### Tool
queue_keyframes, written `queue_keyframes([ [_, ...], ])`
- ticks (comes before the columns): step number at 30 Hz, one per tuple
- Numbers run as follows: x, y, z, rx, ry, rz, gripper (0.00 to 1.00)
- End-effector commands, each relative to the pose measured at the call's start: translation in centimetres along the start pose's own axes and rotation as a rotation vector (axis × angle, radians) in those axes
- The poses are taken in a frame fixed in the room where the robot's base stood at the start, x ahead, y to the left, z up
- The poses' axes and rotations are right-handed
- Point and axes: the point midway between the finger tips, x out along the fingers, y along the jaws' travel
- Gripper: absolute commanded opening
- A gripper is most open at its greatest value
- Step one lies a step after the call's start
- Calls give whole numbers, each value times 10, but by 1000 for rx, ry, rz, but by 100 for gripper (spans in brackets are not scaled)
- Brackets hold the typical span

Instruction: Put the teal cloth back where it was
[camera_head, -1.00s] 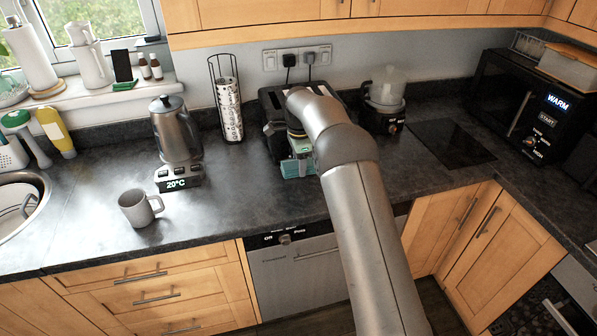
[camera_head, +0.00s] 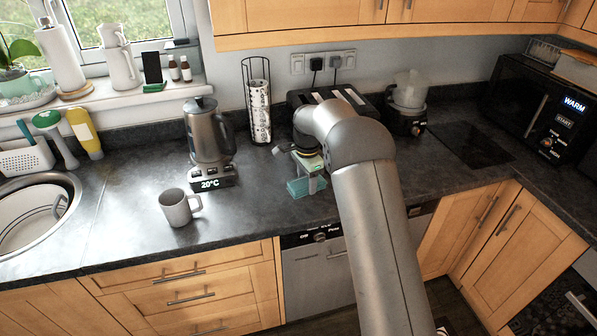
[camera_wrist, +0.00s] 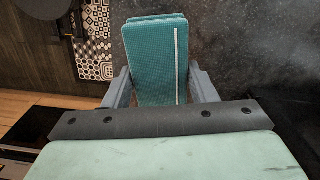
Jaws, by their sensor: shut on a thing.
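The teal cloth (camera_head: 298,188) is a folded, textured block with a pale stripe along one side in the wrist view (camera_wrist: 150,50). My gripper (camera_head: 308,183) is shut on it, with one finger on each side in the wrist view (camera_wrist: 160,88). In the head view the cloth hangs below my gripper, in front of the toaster. I cannot tell its exact height over the dark counter (camera_head: 245,225). My arm hides part of the toaster.
The black toaster (camera_head: 298,98) and pod rack (camera_head: 259,112) stand behind my gripper. The kettle (camera_head: 207,140) and grey mug (camera_head: 180,208) are to the left, with the round sink (camera_head: 70,187) beyond. The counter between mug and cloth is clear.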

Motion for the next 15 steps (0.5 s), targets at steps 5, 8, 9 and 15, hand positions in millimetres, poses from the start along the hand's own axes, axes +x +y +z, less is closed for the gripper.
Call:
queue_keyframes([
  [5, 12, 47, -14, -186, -1, 2, 27],
  [8, 23, 82, -23, -340, -2, 1, 27],
  [9, 28, 98, -28, -409, -2, 2, 27],
  [15, 49, 163, -45, -711, 0, 0, 27],
])
